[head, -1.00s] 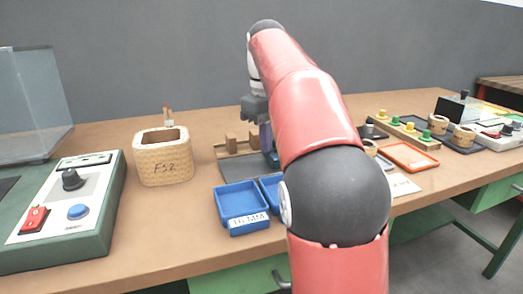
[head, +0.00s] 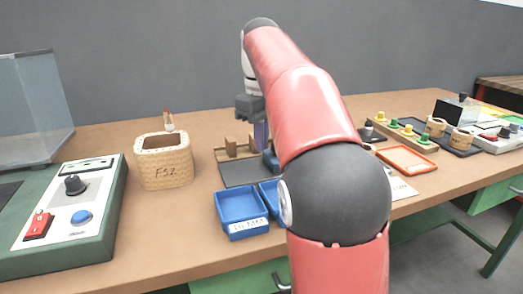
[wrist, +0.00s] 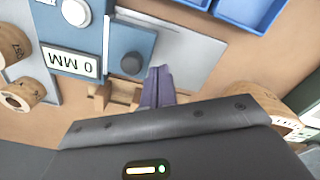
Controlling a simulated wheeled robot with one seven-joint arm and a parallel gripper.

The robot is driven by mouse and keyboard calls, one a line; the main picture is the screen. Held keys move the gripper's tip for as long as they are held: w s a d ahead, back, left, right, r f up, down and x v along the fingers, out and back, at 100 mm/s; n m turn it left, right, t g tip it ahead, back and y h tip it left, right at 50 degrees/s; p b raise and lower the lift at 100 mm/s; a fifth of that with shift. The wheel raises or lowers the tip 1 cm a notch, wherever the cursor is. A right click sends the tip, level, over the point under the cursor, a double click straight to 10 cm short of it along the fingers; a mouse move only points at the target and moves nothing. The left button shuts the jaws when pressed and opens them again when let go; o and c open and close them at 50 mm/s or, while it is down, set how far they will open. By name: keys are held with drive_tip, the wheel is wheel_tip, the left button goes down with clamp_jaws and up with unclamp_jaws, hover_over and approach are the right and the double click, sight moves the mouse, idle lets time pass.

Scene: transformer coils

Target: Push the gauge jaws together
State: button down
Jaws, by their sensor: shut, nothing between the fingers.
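The gauge has a wooden base with an upright wooden jaw (head: 230,144) in the head view; the other jaw is mostly hidden by my gripper. Wooden gauge parts (wrist: 118,96) show beside the fingers in the wrist view. A blue gauge housing (wrist: 88,40) there carries a black knob (wrist: 131,63) and a display (wrist: 70,62), upside down, that seems to read 0 MM. My gripper (head: 261,140) is shut and empty, its purple fingertips (wrist: 158,73) pointing down at the right of the wooden parts. I cannot tell whether they touch a jaw.
Blue trays (head: 240,208) stand in front of the gauge. A woven box (head: 164,165) marked FS2 is to the left, beyond a green control panel (head: 68,205). An orange tray (head: 407,159) and coil racks lie to the right. Bare bench shows between box and gauge.

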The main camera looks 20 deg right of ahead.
wheel_tip(320, 180, up, 6)
drive_tip(key=shift+f, duration=0.25)
idle(0.5)
